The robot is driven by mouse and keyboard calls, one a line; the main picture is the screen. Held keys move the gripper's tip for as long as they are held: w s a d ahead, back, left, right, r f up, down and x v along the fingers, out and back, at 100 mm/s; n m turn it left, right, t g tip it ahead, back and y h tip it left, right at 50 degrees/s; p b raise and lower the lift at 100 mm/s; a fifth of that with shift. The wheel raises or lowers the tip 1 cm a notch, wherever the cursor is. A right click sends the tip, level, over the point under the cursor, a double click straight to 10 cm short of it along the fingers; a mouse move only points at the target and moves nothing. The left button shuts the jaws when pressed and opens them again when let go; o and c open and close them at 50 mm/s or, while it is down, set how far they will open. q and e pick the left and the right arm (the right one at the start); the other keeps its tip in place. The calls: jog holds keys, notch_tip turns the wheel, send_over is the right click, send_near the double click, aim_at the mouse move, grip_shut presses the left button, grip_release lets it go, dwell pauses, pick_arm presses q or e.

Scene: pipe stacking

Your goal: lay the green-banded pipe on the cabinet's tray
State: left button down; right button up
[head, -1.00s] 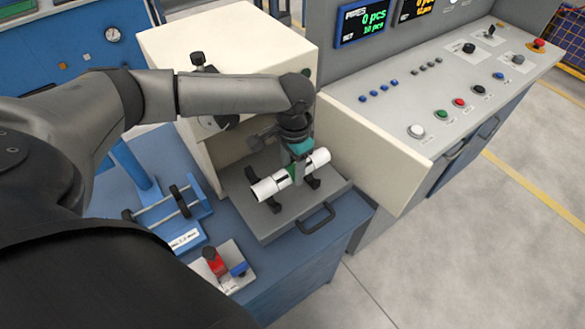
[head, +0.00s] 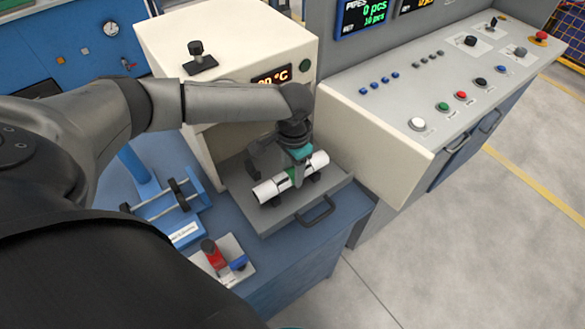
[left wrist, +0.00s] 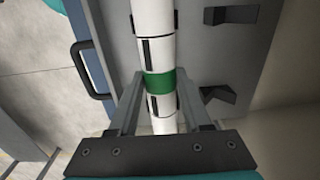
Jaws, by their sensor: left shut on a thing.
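The white green-banded pipe (head: 268,188) lies level at the cabinet's tray (head: 283,220), along its front row of black holders. My left gripper (head: 297,178) is shut on the pipe at its green band. In the left wrist view the two fingers stand on either side of the green band (left wrist: 159,82). The pipe seems to sit in or just over the front holders; I cannot tell whether it touches them. The rear holders (left wrist: 231,15) are empty in the left wrist view. My right gripper is not in view.
The cream cabinet (head: 226,42) stands behind the tray. A control console (head: 440,95) is to the right. A blue rack (head: 172,205) and a small plate with red and blue parts (head: 222,261) are left of the tray. The tray's handle (head: 316,214) sticks out in front.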

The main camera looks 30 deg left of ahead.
aim_at(293, 172)
pick_arm(q)
jog(key=shift+f, duration=0.55)
jog(key=shift+c, duration=1.3)
grip_release()
notch_tip(293, 172, up, 15)
jog(key=p, duration=0.2)
jog(key=shift+d+r, duration=0.15)
jog(key=shift+s, duration=0.1)
